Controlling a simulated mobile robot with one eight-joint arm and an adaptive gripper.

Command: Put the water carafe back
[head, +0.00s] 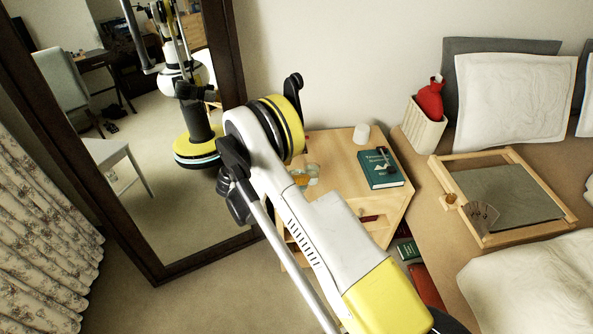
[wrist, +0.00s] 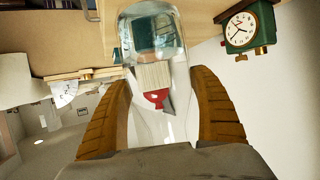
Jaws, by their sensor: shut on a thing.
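The water carafe (wrist: 152,28) is clear glass and stands out between the fingers in the wrist view. My gripper (wrist: 160,82) is shut on it, with one brown ribbed finger on each side. The far scene shows through the glass, so any water in it is hard to tell.
On the bedside table are a green book (head: 380,168) with dark glasses on it and a white cup (head: 361,134). A green clock (wrist: 249,27) shows in the wrist view. A bed with a wooden tray frame (head: 500,195) is right; a large mirror (head: 150,270) stands left.

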